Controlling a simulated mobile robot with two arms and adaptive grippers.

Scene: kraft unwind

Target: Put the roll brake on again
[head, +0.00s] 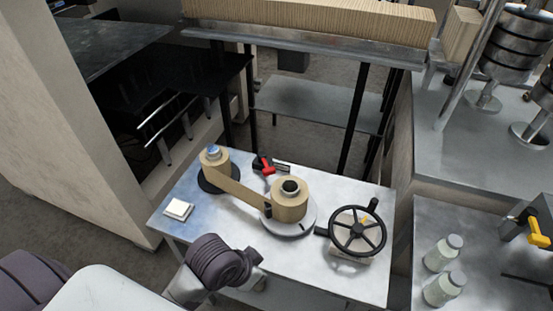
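A larger kraft paper roll (290,207) with a dark core sits on a round grey plate (301,231) on the metal table (335,280). A strip of paper (238,189) runs from it to a smaller kraft roll (215,171) on a black disc. A red lever with black and metal parts (266,165) is behind the rolls; it may be the roll brake, and I cannot tell whether it is on. A black spoked handwheel (357,232) stands at the table's right, with a pale block under it.
A white pad (178,209) lies at the table's left. Two capped bottles (443,252) stand on the right-hand bench, near a yellow-handled part (539,233). A shelf with a long ribbed kraft-coloured block (250,20) rises behind the table.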

